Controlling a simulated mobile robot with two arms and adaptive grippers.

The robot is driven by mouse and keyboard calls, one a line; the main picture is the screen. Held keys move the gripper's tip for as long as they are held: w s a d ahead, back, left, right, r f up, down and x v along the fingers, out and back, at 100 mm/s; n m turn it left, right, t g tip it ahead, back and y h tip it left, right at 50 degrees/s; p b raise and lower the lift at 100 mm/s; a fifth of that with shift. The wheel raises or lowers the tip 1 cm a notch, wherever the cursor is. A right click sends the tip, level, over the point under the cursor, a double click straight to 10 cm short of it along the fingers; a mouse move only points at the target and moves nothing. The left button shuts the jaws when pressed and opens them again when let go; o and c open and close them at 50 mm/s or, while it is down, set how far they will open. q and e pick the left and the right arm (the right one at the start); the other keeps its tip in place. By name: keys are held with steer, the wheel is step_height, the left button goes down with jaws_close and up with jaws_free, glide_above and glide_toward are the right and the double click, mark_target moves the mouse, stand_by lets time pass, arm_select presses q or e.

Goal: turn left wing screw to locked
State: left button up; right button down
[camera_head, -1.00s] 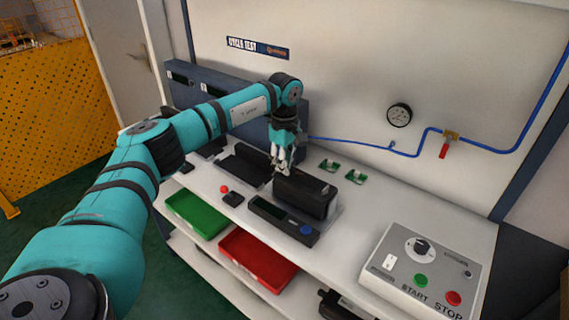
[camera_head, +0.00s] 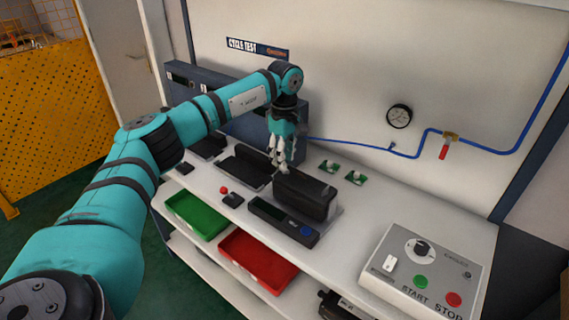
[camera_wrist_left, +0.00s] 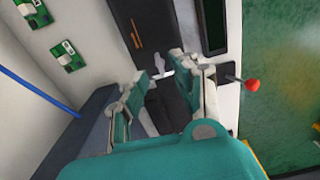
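The black valve positioner (camera_head: 305,197) stands on the white bench; it also shows in the left wrist view (camera_wrist_left: 140,28) as a dark body. A small pale grey piece, which looks like the left wing screw (camera_wrist_left: 160,66), shows between my fingertips in the left wrist view. My left gripper (camera_head: 280,166) points down at the positioner's left end, and its fingers (camera_wrist_left: 168,70) are apart on either side of the pale piece. I cannot tell whether they touch it. In the head view the screw is hidden or too small to tell. My right gripper is not in view.
A control box (camera_head: 425,268) with START and STOP buttons stands at the right. A unit with a dark display (camera_head: 268,210) lies in front of the positioner. Green circuit boards (camera_head: 328,166) lie behind. A green tray (camera_head: 197,215) and red tray (camera_head: 257,262) sit below the bench top.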

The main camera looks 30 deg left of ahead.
arm_select(q)
step_height(320, 180, up, 9)
stand_by(0.8)
